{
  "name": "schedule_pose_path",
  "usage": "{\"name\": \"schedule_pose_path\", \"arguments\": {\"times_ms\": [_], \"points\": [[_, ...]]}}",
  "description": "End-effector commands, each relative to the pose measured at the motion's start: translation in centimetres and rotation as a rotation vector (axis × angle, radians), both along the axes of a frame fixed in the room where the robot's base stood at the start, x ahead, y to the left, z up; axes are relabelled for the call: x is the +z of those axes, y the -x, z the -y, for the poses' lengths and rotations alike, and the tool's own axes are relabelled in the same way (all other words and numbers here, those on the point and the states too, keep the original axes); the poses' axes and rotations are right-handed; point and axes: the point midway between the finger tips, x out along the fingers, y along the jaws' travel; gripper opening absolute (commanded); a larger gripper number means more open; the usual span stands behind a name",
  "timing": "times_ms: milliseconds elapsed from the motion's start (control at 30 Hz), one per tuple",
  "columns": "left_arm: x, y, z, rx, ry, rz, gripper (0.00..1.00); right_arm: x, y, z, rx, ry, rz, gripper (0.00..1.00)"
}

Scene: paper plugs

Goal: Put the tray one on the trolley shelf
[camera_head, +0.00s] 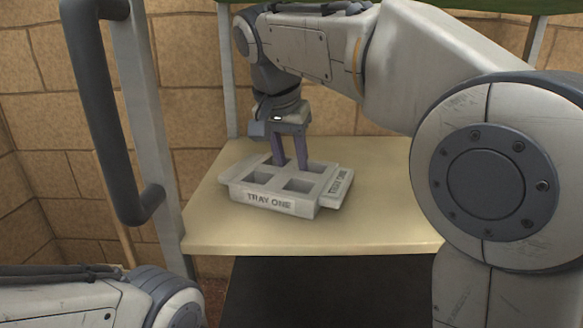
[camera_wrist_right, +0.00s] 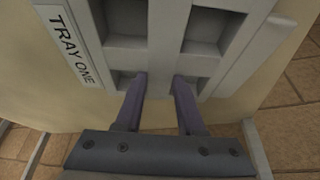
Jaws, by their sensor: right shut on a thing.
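The grey tray one (camera_head: 306,209), with square pockets and "TRAY ONE" labels on its sides, is over the beige trolley shelf (camera_head: 350,232), near its middle. It looks level and appears to rest on the shelf, though a small gap cannot be ruled out. My right gripper (camera_head: 291,163) points down at the tray's far side, shut on it. In the right wrist view, its two fingers (camera_wrist_right: 160,82) stand either side of the tray's middle divider (camera_wrist_right: 164,35), with fingertips in the pockets. My left gripper is out of view; only part of my left arm shows at the lower left.
The trolley has a dark upright handle (camera_head: 100,110) and grey post (camera_head: 139,120) on the left. A dark lower surface (camera_head: 310,290) lies below the shelf. A stone-block wall (camera_head: 190,95) stands behind. Bare shelf shows in front of and beside the tray.

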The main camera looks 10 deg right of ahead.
Motion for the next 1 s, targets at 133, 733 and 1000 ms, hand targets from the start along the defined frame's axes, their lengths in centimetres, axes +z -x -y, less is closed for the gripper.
{"name": "schedule_pose_path", "arguments": {"times_ms": [133, 733, 1000], "points": [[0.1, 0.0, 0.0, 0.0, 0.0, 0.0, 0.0, 0.1, 0.0, 0.0, 0.0, 0.0, 0.001, 0.0], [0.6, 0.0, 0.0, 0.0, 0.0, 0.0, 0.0, 0.6, 0.1, -0.1, 0.0, -0.001, 0.001, 0.68], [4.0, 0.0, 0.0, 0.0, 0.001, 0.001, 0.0, 3.7, 1.7, -1.2, 0.006, 0.0, -0.001, 0.68]]}}
